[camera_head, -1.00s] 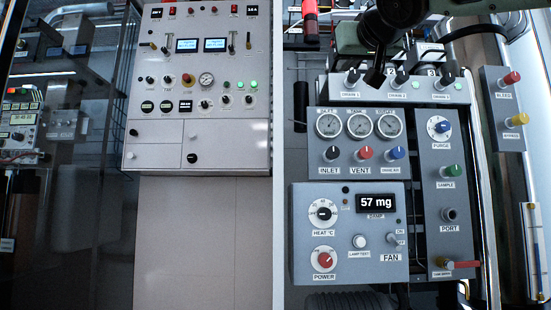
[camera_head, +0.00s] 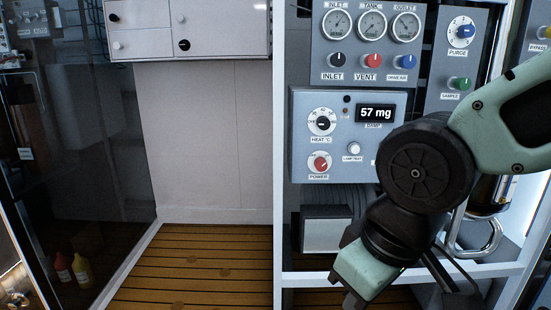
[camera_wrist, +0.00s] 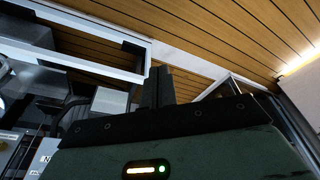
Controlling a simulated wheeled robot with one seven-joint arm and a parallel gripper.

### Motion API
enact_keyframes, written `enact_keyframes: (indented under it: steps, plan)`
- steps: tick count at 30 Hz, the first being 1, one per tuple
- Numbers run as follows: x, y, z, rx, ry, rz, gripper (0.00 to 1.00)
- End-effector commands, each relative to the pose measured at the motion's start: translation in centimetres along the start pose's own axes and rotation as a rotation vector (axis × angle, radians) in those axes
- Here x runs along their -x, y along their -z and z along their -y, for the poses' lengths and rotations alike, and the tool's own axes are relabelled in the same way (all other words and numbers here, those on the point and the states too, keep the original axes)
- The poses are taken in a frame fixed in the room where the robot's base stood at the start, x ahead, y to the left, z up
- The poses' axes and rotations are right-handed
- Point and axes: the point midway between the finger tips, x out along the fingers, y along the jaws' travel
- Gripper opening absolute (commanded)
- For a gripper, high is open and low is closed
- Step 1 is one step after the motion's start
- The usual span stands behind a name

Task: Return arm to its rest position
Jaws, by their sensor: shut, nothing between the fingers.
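My gripper (camera_wrist: 158,88) shows in the wrist view. Its two dark fingers are together with nothing between them, and they stand clear of any surface. Behind them the wrist view shows wooden planks and pale frame bars. In the head view my arm (camera_head: 420,172) reaches in from the right, bent at a dark round joint. It hangs in front of the lower part of the grey instrument panel (camera_head: 297,130) and hides its lower right part. The arm's pale green end section (camera_head: 368,268) points down and left. The fingertips cannot be made out clearly there.
A white frame shelf (camera_head: 300,277) runs below the panel, close behind my arm. A metal pipe loop (camera_head: 490,240) is at right. A white cabinet (camera_head: 200,30) hangs upper left. The plank floor (camera_head: 200,265) at lower left is bare. Bottles (camera_head: 82,270) show behind glass.

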Motion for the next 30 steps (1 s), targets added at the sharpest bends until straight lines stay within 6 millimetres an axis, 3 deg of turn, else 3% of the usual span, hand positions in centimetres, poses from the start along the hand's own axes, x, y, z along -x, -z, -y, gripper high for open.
enact_keyframes:
  steps: [1,6,30]
  plan:
    - [0.1,-2.2,0.4,0.003,0.013,0.057,0.00]
    - [-0.6,-9.2,1.5,0.009,0.055,0.214,0.00]
    - [18.3,-4.0,1.3,0.009,0.053,0.199,0.00]
